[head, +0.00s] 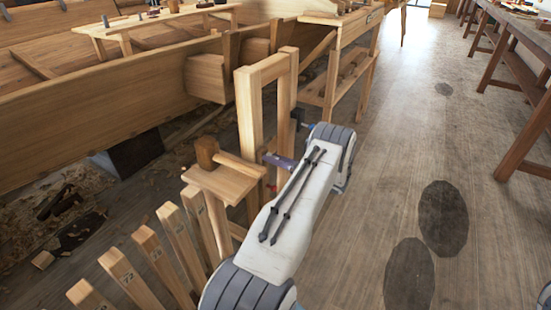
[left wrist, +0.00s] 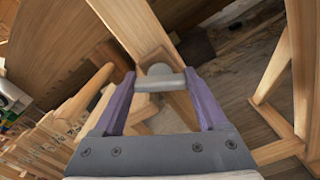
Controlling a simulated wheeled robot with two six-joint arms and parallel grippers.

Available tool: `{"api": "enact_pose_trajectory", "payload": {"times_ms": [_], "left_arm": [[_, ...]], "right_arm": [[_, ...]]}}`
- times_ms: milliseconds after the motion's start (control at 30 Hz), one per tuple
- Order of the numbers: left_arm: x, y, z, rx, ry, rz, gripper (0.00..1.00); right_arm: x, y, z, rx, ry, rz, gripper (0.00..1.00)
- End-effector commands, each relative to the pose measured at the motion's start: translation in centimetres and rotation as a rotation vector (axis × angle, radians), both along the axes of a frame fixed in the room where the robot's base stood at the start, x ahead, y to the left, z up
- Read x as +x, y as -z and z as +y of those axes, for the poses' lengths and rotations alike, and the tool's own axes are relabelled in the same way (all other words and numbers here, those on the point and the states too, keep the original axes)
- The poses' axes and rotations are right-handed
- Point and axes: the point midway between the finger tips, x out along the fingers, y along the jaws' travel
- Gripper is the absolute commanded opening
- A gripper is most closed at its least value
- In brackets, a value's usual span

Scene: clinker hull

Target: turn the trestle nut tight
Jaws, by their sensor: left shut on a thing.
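The wooden trestle (head: 246,125) stands upright beside the hull in the head view. My left gripper (head: 277,172) is at its near side, with the purple fingers partly hidden behind my white arm. In the left wrist view, the trestle nut (left wrist: 158,70) is a grey round piece with a grey crossbar against a wooden upright. My left gripper (left wrist: 160,86) has its two purple fingers at the two ends of the crossbar and is shut on it. The nut is not clear in the head view. My right gripper is not in view.
The planked hull (head: 90,95) fills the upper left. A wooden mallet (head: 207,152) is by the trestle. Several numbered wooden pieces (head: 124,275) stand at lower left. A workbench (head: 345,35) stands behind. The floor (head: 430,150) at right is open, up to a long bench (head: 535,30).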

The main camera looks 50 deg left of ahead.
Motion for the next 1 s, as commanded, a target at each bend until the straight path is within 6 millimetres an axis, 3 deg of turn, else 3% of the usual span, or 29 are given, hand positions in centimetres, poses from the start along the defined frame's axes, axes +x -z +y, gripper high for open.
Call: {"api": "enact_pose_trajectory", "payload": {"times_ms": [667, 700, 733, 1000], "left_arm": [[0.35, -0.1, -0.07, -0.018, 0.009, 0.055, 0.19], [0.35, -0.1, -0.06, -0.018, 0.009, 0.055, 0.9], [0.34, -0.09, -0.05, -0.017, 0.008, 0.055, 1.0], [0.14, -0.05, -0.05, -0.019, 0.003, 0.057, 1.0]], "right_arm": [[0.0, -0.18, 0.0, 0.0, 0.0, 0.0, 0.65], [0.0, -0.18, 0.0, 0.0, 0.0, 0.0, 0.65], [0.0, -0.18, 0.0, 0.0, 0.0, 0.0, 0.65], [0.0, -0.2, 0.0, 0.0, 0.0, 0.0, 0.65]]}}
